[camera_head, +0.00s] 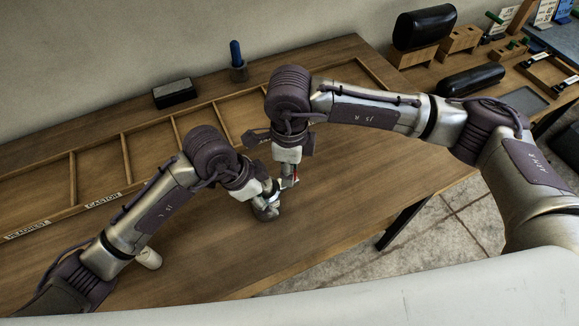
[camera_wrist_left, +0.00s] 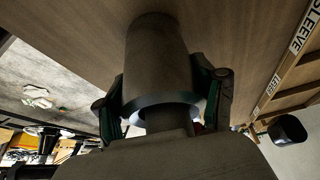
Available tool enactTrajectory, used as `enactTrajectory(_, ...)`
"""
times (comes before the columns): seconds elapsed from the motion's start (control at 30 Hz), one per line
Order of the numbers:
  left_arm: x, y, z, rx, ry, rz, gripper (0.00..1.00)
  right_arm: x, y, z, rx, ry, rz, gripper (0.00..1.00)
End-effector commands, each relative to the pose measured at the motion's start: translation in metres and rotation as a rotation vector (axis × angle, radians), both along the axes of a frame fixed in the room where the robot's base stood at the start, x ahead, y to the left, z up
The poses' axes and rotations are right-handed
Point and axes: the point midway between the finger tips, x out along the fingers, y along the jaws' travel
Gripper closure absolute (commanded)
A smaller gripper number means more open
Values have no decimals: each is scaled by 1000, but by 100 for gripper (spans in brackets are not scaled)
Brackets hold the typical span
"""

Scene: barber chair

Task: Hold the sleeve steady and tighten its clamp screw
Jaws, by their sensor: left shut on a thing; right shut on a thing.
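The sleeve (camera_head: 265,212), a dark grey metal piece, stands on the wooden bench near its middle. My left gripper (camera_head: 268,194) is shut on it from the left. In the left wrist view the sleeve (camera_wrist_left: 157,60) is a wide grey cylinder above a paler ring and a narrower neck. The green-lined left gripper fingers (camera_wrist_left: 167,88) press on both its sides. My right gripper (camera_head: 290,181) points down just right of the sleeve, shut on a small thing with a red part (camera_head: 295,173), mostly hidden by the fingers. I cannot make out the clamp screw.
A shallow wooden divided tray (camera_head: 123,160) with labels lies behind the arms. A black block (camera_head: 175,94) and a blue-handled tool in a holder (camera_head: 237,56) stand at the back. Black padded pieces (camera_head: 424,27) are at back right. The front right bench is clear.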

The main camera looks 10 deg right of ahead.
Motion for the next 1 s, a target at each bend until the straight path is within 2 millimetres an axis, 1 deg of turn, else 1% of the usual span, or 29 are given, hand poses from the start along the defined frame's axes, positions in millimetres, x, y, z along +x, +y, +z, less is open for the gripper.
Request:
enactTrajectory(0.23,-1,-1,0,-2,1,-4,80,1,1,1,3,-3,-45,100)
enactTrajectory(0.63,-1,-1,0,-2,2,-4,80,1,1,1,3,-3,-49,100)
enactTrajectory(0.67,-1,-1,0,-2,2,-4,80,1,1,1,3,-3,-49,65)
enactTrajectory(0.7,-1,-1,0,-2,2,-4,80,1,1,1,3,-3,-49,58)
enactTrajectory(0.8,-1,-1,0,-2,1,-4,80,1,1,1,2,-3,-49,42)
enactTrajectory(1.0,-1,-1,0,-1,1,-2,80,0,0,0,1,-1,-49,42)
